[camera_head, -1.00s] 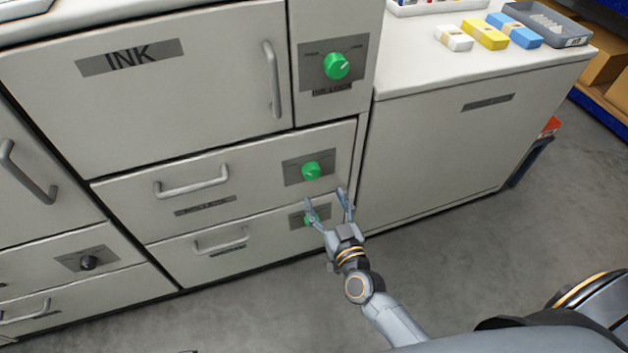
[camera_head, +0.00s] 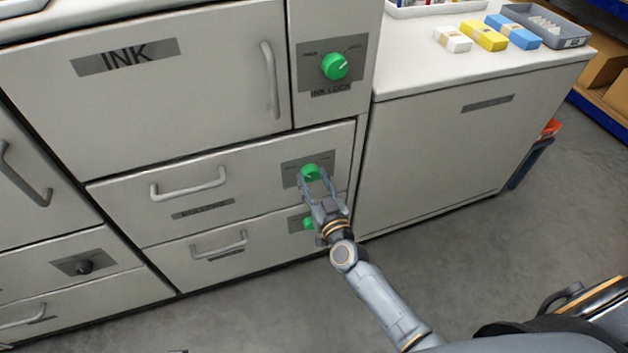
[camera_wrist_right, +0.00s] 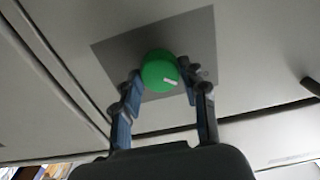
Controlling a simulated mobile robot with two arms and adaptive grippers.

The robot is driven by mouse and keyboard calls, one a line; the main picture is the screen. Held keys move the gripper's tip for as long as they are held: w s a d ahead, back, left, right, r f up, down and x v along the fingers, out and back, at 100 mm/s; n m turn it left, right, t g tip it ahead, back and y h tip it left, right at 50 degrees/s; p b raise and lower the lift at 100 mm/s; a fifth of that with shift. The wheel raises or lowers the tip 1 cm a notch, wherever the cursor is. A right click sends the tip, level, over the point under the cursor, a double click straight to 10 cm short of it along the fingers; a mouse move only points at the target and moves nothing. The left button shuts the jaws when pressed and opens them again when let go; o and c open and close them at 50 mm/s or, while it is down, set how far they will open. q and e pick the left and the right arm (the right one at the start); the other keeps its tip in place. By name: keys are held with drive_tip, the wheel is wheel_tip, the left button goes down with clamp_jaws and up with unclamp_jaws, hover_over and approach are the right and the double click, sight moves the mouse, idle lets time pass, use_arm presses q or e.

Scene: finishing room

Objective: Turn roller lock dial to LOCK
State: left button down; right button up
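The middle green dial (camera_head: 311,172) sits on a grey plate on the upper of two drawers, whose label, apparently reading rollers (camera_head: 203,208), is blurred. In the right wrist view the green dial (camera_wrist_right: 159,70) carries a white mark pointing to the right and slightly down. My right gripper (camera_head: 314,185) is at this dial, with its fingers spread; in the wrist view the open fingers (camera_wrist_right: 162,85) lie on either side of the dial's lower part. I cannot tell whether they touch it. My left gripper is not in view.
A larger green ink lock dial (camera_head: 335,66) is above, and another green dial (camera_head: 308,223) is below, partly hidden by my gripper. Drawer handles (camera_head: 188,187) project at the left. A white counter cabinet (camera_head: 440,150) stands at the right, with open floor in front.

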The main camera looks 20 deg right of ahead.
drive_tip(key=shift+c, duration=1.4)
